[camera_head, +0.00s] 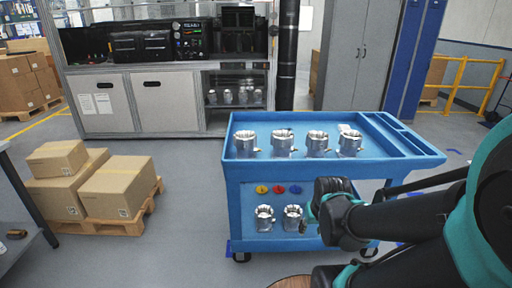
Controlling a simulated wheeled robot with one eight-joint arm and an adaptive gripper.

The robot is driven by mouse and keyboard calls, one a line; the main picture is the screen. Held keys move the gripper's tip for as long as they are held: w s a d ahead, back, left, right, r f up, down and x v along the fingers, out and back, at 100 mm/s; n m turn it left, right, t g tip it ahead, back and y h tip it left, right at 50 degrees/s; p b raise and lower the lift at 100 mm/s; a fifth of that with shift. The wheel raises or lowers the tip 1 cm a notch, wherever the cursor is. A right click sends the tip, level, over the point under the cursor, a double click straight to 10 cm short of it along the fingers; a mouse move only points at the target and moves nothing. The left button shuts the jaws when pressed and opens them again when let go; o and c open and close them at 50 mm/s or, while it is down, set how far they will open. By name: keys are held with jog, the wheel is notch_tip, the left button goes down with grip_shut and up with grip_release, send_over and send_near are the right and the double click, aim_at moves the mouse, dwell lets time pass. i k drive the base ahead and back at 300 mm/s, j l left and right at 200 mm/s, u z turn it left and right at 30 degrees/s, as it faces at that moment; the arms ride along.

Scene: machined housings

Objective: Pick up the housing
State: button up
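Several shiny silver housings stand upright in a row on the top of the blue cart: the far left one (246,141), a second (282,141), a third (317,142) and the far right one (349,143). On the lower shelf stand two more housings, one at left (264,217) and one at right (292,217). My dark gripper end (313,211) is in front of the cart's right half, just right of the lower-shelf housings. Its fingers are too small and dark to read, and no housing is clearly held. My arm hides the right part of the lower shelf.
Cardboard boxes (117,187) on a wooden pallet stand at left, near a dark table edge (25,195). A grey workbench (168,101) stands behind. Floor between pallet and cart is clear.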

aim_at(350, 142)
jog(key=l+u, duration=0.15)
jog(key=l, duration=0.6)
jog(key=l+u, duration=0.2)
jog(key=l, duration=0.55)
jog(key=k+l+u, duration=0.15)
jog(key=l, duration=0.55)
